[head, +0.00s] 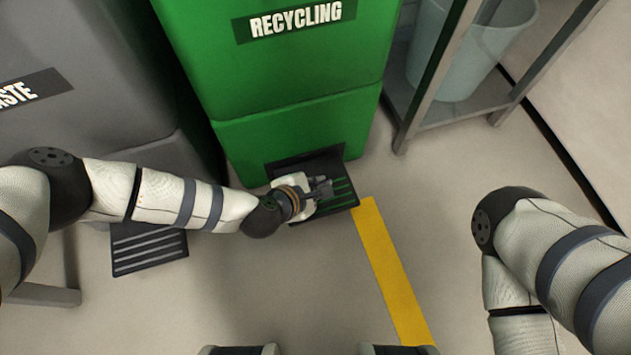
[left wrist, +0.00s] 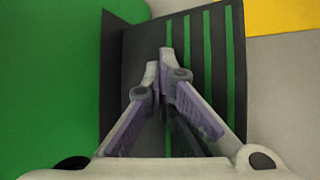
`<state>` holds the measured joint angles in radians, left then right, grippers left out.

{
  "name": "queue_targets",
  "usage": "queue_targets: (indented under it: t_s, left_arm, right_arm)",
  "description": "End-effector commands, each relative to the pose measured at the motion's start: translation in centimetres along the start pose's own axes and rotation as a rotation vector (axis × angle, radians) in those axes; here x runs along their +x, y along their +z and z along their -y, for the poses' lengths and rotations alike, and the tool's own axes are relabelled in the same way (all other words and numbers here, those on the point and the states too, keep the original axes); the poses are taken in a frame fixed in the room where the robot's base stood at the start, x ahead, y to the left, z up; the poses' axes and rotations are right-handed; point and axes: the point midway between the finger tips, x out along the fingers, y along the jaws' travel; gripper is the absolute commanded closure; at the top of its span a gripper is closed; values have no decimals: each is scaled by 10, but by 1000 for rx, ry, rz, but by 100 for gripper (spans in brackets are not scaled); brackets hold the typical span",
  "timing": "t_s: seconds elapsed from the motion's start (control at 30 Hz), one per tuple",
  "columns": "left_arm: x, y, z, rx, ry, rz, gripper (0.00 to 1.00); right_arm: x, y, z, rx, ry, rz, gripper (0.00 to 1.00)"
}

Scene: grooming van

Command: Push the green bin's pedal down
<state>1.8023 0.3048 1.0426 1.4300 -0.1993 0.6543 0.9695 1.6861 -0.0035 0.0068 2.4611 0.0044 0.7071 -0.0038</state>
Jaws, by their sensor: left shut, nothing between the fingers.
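The green bin (head: 290,95) stands at the top centre of the head view, with a white RECYCLING label. Its black pedal (head: 345,196) with green stripes sticks out at the bottom front. In the left wrist view the pedal (left wrist: 215,85) fills the middle, beside the green bin wall (left wrist: 50,80). My left gripper (head: 326,187) is shut and empty, right over the pedal. Its fingertips (left wrist: 163,60) overlap the pedal surface; I cannot tell whether they touch it. The right arm shows at the right of the head view, but its gripper is out of view.
A grey waste bin (head: 110,80) with its own striped pedal (head: 148,248) stands at the left. A metal rack (head: 450,115) holding a pale bucket (head: 465,50) is at the upper right. A yellow floor stripe (head: 392,270) runs near the green bin's pedal. The floor in front is clear.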

Motion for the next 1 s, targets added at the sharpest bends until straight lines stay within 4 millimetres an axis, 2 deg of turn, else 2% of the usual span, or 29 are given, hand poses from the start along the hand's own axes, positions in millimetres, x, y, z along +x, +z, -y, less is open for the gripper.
queue_targets:
  t_s: [1.0]
  left_arm:
    - [7,-7,5,-1,0,-3,100]
  right_arm:
    - [0,0,0,0,0,0,60]
